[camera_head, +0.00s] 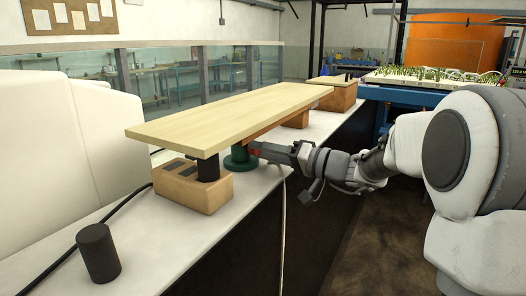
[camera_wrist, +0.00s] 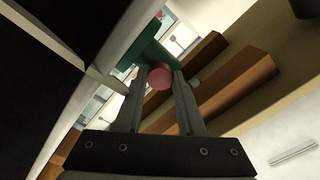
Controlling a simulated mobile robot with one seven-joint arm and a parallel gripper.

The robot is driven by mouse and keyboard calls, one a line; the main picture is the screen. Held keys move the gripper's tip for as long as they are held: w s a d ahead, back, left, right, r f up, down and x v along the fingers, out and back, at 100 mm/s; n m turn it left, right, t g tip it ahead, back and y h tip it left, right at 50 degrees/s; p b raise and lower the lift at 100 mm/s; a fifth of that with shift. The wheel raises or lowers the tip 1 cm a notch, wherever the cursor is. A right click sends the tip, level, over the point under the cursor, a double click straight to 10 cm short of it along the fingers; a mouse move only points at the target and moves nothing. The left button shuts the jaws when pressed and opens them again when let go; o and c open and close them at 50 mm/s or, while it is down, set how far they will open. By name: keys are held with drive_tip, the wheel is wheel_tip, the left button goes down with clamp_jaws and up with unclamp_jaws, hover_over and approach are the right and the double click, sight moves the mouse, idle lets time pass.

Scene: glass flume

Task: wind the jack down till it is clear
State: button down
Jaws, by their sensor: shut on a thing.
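The green jack (camera_head: 240,157) stands on the white bench under the near end of a pale wooden board (camera_head: 230,112). Its top is hidden by the board's edge, so I cannot tell whether it touches the board. My gripper (camera_head: 258,150) reaches in from the right, beside the jack and below the board. In the wrist view my gripper (camera_wrist: 160,78) is shut on the jack's red knob (camera_wrist: 159,76), with the green jack body (camera_wrist: 150,47) just beyond it.
A wooden block (camera_head: 205,194) with a black cylinder (camera_head: 208,168) on it stands under the board's near end. Another black cylinder (camera_head: 98,252) stands on the bench (camera_head: 160,250) at front left. A black cable and a pale hose run nearby. Further blocks are under the board's far part.

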drive_tip(key=c, duration=0.5)
unclamp_jaws()
drive_tip(key=shift+d, duration=0.1)
drive_tip(key=p+v, duration=0.3)
drive_tip(key=v, duration=1.4)
drive_tip(key=shift+s+d, duration=0.15)
